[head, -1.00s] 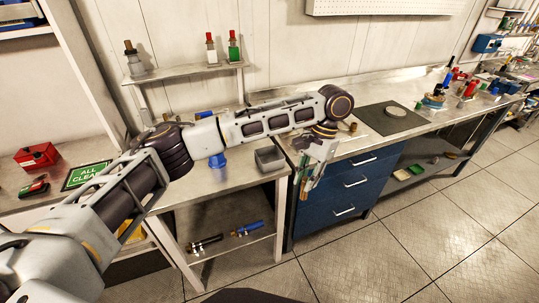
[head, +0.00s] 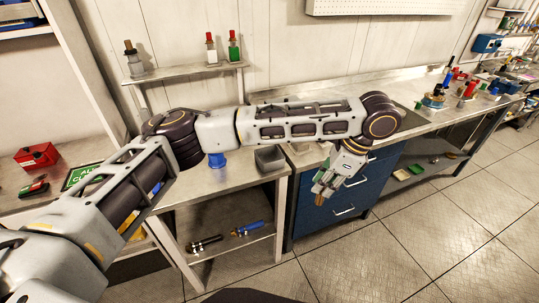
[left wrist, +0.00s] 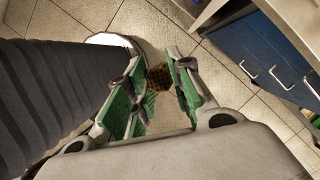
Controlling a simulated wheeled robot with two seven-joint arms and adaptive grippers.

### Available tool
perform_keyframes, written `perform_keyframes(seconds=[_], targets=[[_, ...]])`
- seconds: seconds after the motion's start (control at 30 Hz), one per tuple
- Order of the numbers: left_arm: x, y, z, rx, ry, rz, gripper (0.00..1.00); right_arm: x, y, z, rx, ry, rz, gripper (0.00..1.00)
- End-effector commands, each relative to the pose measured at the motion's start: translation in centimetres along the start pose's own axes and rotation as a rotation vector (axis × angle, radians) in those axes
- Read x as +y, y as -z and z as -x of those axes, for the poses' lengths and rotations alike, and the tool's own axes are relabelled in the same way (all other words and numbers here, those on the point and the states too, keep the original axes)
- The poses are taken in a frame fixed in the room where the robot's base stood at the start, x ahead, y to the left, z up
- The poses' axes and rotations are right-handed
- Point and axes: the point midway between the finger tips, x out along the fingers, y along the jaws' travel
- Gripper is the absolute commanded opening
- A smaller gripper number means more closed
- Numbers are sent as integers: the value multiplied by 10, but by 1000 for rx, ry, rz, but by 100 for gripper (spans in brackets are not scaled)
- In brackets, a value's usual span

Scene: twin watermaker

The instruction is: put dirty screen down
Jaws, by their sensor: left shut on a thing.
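My left gripper (head: 338,190) hangs in front of the blue drawer cabinet, pointing down past the counter's front edge. In the left wrist view its green-padded fingers (left wrist: 158,76) are closed in on a small brown mesh piece, the dirty screen (left wrist: 158,79), held at the fingertips with floor tiles below. In the head view only a small brown bit of the screen (head: 347,200) shows at the gripper's tip. My left forearm crosses above the counter and hides part of its top. My right gripper is not in view.
The blue drawer cabinet (head: 325,220) stands under the steel counter (head: 290,97). A grey bin (head: 270,159) and a blue cup (head: 217,160) sit on the left bench. Bottles stand on the raised shelf (head: 185,73). Red and blue parts crowd the counter's right end. Floor in front is clear.

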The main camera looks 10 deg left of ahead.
Motion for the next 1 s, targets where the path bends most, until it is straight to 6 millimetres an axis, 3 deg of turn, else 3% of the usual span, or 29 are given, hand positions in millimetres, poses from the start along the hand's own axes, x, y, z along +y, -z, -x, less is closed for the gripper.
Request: perform_keyframes(seconds=[1.0], targets=[[-4, -6, 6, 0, 258, -832, 1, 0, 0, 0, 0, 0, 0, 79]])
